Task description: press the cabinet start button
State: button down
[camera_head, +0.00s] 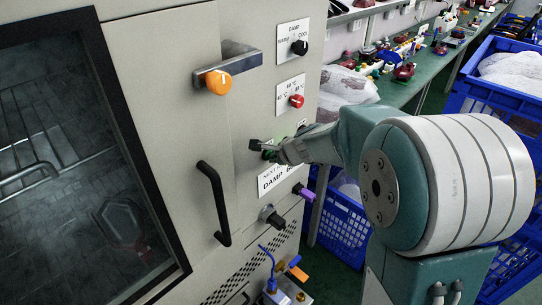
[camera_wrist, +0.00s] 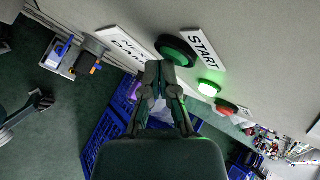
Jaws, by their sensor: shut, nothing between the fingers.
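The start button is a round green button in a dark ring (camera_wrist: 178,50), on the cabinet face beside the white START label (camera_wrist: 201,48) in the wrist view. A lit green lamp (camera_wrist: 208,88) is just beyond the label. My gripper (camera_wrist: 160,70) is shut and empty, with its fingertips over the near edge of the button's ring. I cannot tell whether they touch it. In the head view my gripper (camera_head: 260,146) is at the panel, and a bit of green (camera_head: 270,156) shows beside it. The rest of the button is hidden there.
A cluttered green bench (camera_head: 424,70) and blue crates (camera_head: 343,227) stand right.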

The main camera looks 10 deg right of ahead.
jog(key=shift+s+d, duration=0.1)
dwell(0.3)
jog(key=shift+s+d, duration=0.45)
jog(key=shift+s, duration=0.15)
jog(key=s+d, duration=0.1)
jog(key=s, duration=0.1)
jog(key=s+d, duration=0.2)
dwell(0.4)
dwell(0.4)
